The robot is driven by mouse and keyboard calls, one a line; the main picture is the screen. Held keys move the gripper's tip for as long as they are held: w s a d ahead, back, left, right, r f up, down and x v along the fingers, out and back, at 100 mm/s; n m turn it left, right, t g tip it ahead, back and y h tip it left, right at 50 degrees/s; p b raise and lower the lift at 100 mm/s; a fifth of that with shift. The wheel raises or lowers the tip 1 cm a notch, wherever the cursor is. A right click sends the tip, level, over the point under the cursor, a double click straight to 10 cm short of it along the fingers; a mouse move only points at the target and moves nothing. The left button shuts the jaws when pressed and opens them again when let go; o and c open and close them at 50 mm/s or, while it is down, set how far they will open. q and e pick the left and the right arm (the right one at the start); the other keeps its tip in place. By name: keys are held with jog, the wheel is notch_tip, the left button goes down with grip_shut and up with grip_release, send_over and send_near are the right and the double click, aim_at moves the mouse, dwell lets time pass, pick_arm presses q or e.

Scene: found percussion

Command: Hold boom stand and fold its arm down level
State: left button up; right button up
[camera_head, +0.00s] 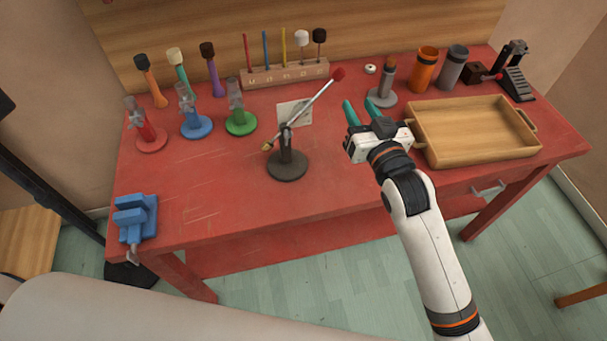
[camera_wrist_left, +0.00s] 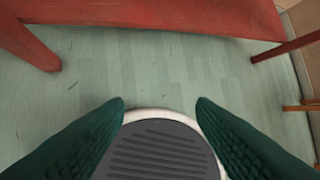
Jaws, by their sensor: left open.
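The boom stand (camera_head: 287,167) stands on the red table, with a round dark base and a short dark post. Its thin silver arm (camera_head: 313,106) is tilted, rising to the right to a red ball end (camera_head: 338,73). A brass-coloured piece (camera_head: 267,147) is at its lower left end. My right gripper (camera_head: 360,104) is open and empty, with teal fingers, to the right of the stand and apart from it. My left gripper (camera_wrist_left: 160,104) is open and empty in the left wrist view, above the floor near the table; the head view does not show it.
A wooden tray (camera_head: 478,155) lies to the right of the right gripper. A mallet rack (camera_head: 285,76) stands behind the boom stand. Red, blue and green (camera_head: 240,122) stands are to its left. A blue vise (camera_head: 133,218) sits at the front left corner. The table front is clear.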

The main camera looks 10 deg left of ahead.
pick_arm(q)
jog(key=w+d+r+n+t, duration=0.55)
jog(key=w+r+n, duration=0.25)
jog(key=w+r, duration=0.2)
jog(key=w+d+r+n+t, duration=0.5)
jog(key=w+d+r+n, duration=0.2)
jog(key=w+r+n, duration=0.25)
jog(key=w+r+n+t+y, duration=0.1)
jog(key=w+r+n+y, duration=0.1)
jog(key=r+n, duration=0.2)
jog(key=w+r+n+t+y, duration=0.1)
jog(key=w+r+n, duration=0.1)
jog(key=r+n, duration=0.2)
jog(key=w+r+n+t+y, duration=0.1)
jog(key=r+n+y, duration=0.1)
jog(key=r+n, duration=0.3)
jog(key=shift+w+a+r+y, duration=0.3)
jog(key=shift+w+a+r, duration=0.1)
jog(key=shift+r, duration=0.2)
jog(key=n+g+y, duration=0.3)
jog(key=n+y, duration=0.2)
jog(key=n, duration=0.2)
send_near(287, 150)
jog(key=shift+s+d, duration=0.45)
jog(key=shift+s, duration=0.05)
jog(key=shift+w+a, duration=0.45)
jog(key=x, duration=1.1)
jog(key=shift+f, duration=0.1)
jog(key=shift+c, duration=0.2)
grip_shut()
